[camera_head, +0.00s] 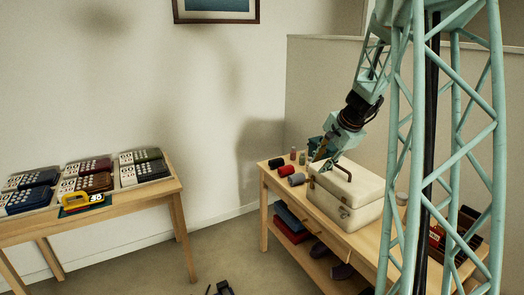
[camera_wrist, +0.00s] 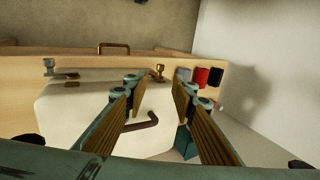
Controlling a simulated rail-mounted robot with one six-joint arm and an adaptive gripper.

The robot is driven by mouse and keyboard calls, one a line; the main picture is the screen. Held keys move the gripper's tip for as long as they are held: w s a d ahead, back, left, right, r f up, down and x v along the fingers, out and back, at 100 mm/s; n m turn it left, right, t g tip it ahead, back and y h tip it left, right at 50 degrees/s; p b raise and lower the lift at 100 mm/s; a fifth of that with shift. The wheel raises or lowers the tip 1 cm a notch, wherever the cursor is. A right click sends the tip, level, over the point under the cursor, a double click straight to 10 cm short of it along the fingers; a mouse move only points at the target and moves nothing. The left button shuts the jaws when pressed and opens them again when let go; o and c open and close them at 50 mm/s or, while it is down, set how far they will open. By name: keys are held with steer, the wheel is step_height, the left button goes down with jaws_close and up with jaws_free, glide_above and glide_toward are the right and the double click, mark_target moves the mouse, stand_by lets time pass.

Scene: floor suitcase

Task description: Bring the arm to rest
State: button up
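My gripper (camera_head: 320,152) is at the end of my arm, above the back left part of the right table. It is open and empty, with a wide gap between its two fingers in the wrist view (camera_wrist: 160,90). A cream suitcase (camera_head: 340,212) stands shut on that table, just below and beside my gripper. Its brown handle (camera_head: 336,167) stands up from the lid. In the wrist view, the suitcase (camera_wrist: 75,115) lies beyond the fingers and the handle (camera_wrist: 140,130) shows between them. I cannot tell whether a finger touches the suitcase.
Black, red and grey rolled items (camera_head: 286,171) lie left of the suitcase on the right table (camera_head: 268,184). Folded clothes are on its lower shelf, and a dark red box (camera_head: 440,240) is at its right. Floor separates the tables.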

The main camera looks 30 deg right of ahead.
steer(key=s+a+r+n+y, duration=0.1)
steer(key=s+a+r+n, duration=0.3)
steer(key=a, duration=0.8)
steer(key=s+a+r+n+g, duration=0.15)
steer(key=s+a+r, duration=0.25)
steer(key=a+r, duration=0.55)
steer(key=s+a+r+n+y, duration=0.15)
steer(key=s+a+n, duration=0.25)
steer(key=a, duration=1)
steer(key=s+a+r+n, duration=0.2)
steer(key=s+a, duration=0.3)
steer(key=s, duration=0.2)
steer(key=s+a+r+n, duration=0.2)
steer(key=s+a+n, duration=0.1)
steer(key=s+a, duration=0.3)
steer(key=s+a+f+n+h, duration=0.1)
steer(key=s+n, duration=0.3)
steer(key=s, duration=1.3)
steer(key=shift+a+h, duration=0.45)
steer(key=shift+h, duration=0.1)
steer(key=shift+w, duration=0.1)
